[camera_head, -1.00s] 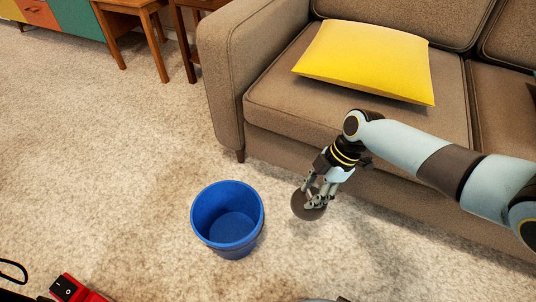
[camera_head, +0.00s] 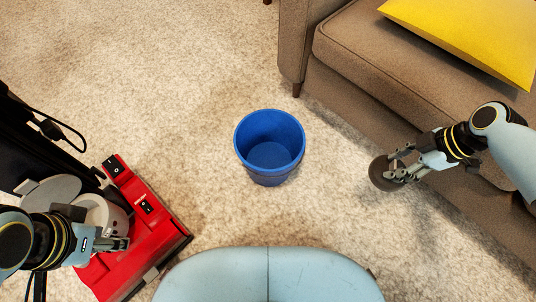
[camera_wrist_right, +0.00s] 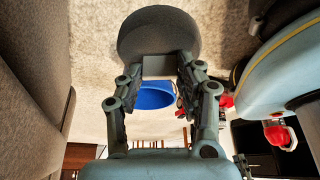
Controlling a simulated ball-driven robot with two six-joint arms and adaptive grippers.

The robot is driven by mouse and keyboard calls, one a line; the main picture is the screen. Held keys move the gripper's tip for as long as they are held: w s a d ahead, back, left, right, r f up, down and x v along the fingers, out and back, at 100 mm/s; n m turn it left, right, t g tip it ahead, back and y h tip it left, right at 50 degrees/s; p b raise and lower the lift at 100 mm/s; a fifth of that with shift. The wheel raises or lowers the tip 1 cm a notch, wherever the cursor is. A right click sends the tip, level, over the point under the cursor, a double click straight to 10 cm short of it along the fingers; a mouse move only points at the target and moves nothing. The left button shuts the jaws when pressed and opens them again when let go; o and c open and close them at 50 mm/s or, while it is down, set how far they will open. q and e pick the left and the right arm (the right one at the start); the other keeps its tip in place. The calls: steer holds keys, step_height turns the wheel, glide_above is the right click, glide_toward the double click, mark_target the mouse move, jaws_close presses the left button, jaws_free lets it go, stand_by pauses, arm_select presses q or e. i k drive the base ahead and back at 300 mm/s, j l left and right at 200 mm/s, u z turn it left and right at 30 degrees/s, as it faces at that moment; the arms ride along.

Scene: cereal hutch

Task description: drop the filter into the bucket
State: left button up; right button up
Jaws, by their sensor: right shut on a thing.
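The filter (camera_head: 381,173) is a dark, round piece held at the fingertips of my right gripper (camera_head: 398,167). It is apart from the bucket, to its right in the head view. In the right wrist view the filter (camera_wrist_right: 158,34) shows beyond the fingers of that gripper (camera_wrist_right: 160,70), which are shut on it. The blue bucket (camera_head: 270,125) stands upright on the carpet, and its inside looks empty. It also shows in the right wrist view (camera_wrist_right: 155,98), behind the fingers. My left gripper (camera_head: 118,243) is over the red machine at the left; its finger gap is unclear.
A red and black floor machine (camera_head: 150,225) with a pale canister stands at the lower left. A brown sofa (camera_head: 385,70) with a yellow cushion (camera_head: 480,35) is at the upper right, close to my right arm. Carpet between bucket and filter is clear.

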mark_target(275, 162)
steer(key=u, duration=1.1)
steer(key=k+l+u, duration=0.3)
steer(key=l+u, duration=0.15)
steer(key=k+l+u, duration=0.4)
steer(key=l, duration=0.15)
